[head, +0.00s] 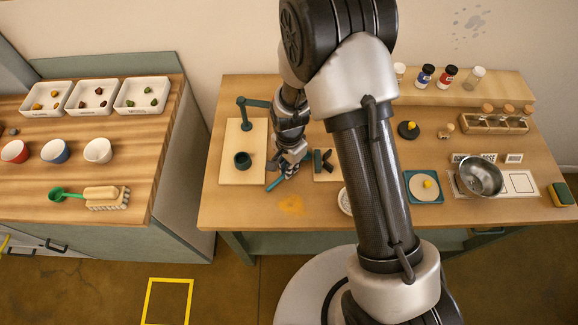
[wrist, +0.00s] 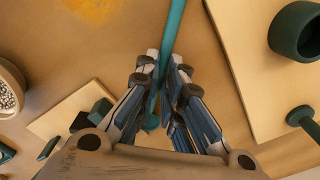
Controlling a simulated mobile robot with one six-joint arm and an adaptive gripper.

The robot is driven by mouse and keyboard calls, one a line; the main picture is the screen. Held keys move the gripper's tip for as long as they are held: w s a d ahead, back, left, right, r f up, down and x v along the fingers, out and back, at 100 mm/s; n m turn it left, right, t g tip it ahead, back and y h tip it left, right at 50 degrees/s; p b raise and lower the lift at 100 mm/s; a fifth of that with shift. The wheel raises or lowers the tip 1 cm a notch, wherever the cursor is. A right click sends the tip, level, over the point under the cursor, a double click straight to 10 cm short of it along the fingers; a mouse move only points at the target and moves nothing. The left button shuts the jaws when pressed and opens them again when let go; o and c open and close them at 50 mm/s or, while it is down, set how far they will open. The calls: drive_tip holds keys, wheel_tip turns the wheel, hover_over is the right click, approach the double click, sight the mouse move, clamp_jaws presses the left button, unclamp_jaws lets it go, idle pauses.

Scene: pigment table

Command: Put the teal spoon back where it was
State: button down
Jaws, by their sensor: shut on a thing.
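The teal spoon (wrist: 172,28) is between the fingers of my gripper (wrist: 164,64) in the wrist view. Its thin handle runs up out of the top edge, and a rounded teal end (wrist: 151,122) shows behind the fingers. In the head view the spoon (head: 275,184) sticks out to the lower left of my gripper (head: 290,168), close over the table. I cannot tell whether it touches the wood. My gripper is shut on it, between the pale board (head: 229,176) with a dark green cup (head: 242,161) and a small board with dark blocks (head: 325,177).
An orange powder stain (head: 291,204) lies in front of my gripper. A green stand (head: 243,103) rises at the pale board's back. A round dish (head: 345,202) is partly behind my arm. A metal bowl (head: 480,177) stands at right. A green scoop (head: 60,195) lies on the left counter.

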drive_tip(key=shift+f, duration=0.1)
drive_tip(key=c, duration=2.2)
unclamp_jaws()
drive_tip(key=shift+f, duration=0.15)
drive_tip(key=o, duration=0.5)
wheel_tip(320, 180, up, 13)
drive_tip(key=p, duration=0.2)
drive_tip(key=shift+f+p, duration=0.15)
drive_tip(key=shift+p, duration=0.2)
drive_tip(key=s+d+r+n+t, duration=0.15)
drive_tip(key=d+r, duration=0.25)
drive_tip(key=r, duration=0.7)
drive_tip(key=s+d+r+n+t, duration=0.1)
drive_tip(key=s+d+r+n, duration=0.1)
drive_tip(key=s+r, duration=0.2)
drive_tip(key=s+d+r+n+t, duration=0.1)
drive_tip(key=s+d+r+n, duration=0.2)
drive_tip(key=s+r, duration=0.2)
drive_tip(key=s+d+r+n+t, duration=0.1)
drive_tip(key=s+d+r+n, duration=0.2)
drive_tip(key=s, duration=0.6)
drive_tip(key=shift+s+d+r, duration=0.1)
drive_tip(key=shift+d+r, duration=0.05)
drive_tip(key=shift+r, duration=0.45)
drive_tip(key=shift+s+d+r, duration=0.1)
drive_tip(key=shift+r, duration=0.45)
